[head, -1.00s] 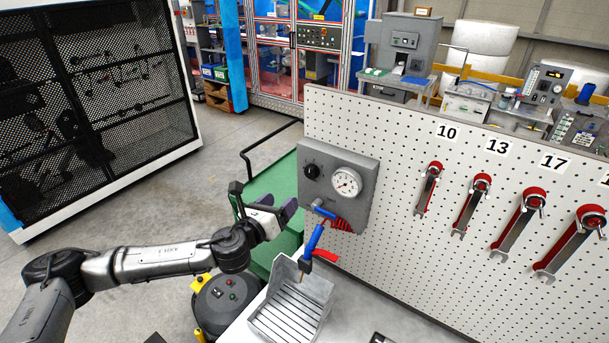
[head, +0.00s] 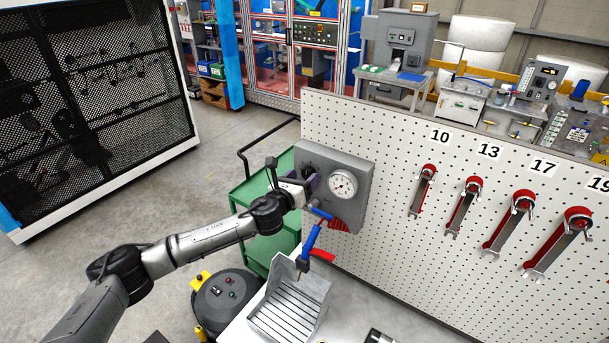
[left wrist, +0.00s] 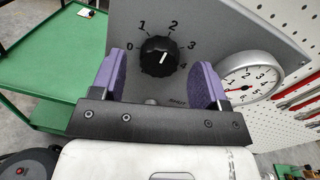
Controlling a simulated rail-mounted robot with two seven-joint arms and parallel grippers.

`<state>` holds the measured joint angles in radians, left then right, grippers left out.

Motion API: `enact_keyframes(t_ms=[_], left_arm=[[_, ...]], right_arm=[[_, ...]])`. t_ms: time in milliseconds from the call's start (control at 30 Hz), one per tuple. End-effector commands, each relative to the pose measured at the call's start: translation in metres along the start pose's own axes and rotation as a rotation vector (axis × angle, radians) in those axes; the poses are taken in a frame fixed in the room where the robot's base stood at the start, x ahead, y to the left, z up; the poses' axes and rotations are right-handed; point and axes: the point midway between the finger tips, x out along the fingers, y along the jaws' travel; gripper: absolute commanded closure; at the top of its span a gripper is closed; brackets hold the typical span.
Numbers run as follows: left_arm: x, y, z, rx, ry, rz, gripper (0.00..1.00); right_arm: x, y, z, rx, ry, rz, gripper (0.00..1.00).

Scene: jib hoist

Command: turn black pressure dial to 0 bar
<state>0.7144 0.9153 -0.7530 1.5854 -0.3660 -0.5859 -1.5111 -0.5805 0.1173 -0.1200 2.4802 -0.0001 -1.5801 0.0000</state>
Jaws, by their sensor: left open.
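The black pressure dial (left wrist: 158,64) is on a grey panel (left wrist: 225,28), ringed by the numbers 0 to 4. Its white mark points up and slightly right, roughly toward 2 to 3. In the head view my gripper mostly covers the dial. My left gripper (head: 309,184) is right in front of the panel. In the left wrist view the gripper's purple fingers (left wrist: 157,74) are open, one on each side of the dial; I cannot tell whether they touch it. A round white gauge (left wrist: 249,78) sits right of the dial. My right gripper is not in view.
A blue air gun (head: 309,240) hangs below the panel, above a grey metal tray (head: 268,312). The white pegboard (head: 400,245) with several red-handled wrenches extends right. A green cart (head: 247,200) stands behind my left arm.

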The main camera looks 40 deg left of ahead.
Motion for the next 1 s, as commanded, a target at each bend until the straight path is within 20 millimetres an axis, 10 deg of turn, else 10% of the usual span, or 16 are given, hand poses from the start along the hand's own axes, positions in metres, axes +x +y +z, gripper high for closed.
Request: enact_keyframes(t_ms=[567, 1000], left_arm=[[0.0131, -0.0002, -0.0003, 0.000, 0.001, 0.000, 0.32], [0.0129, -0.0001, -0.0003, 0.000, 0.001, 0.000, 0.74]], right_arm=[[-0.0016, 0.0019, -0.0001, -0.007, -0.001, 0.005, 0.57], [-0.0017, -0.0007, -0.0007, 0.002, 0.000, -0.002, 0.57]])
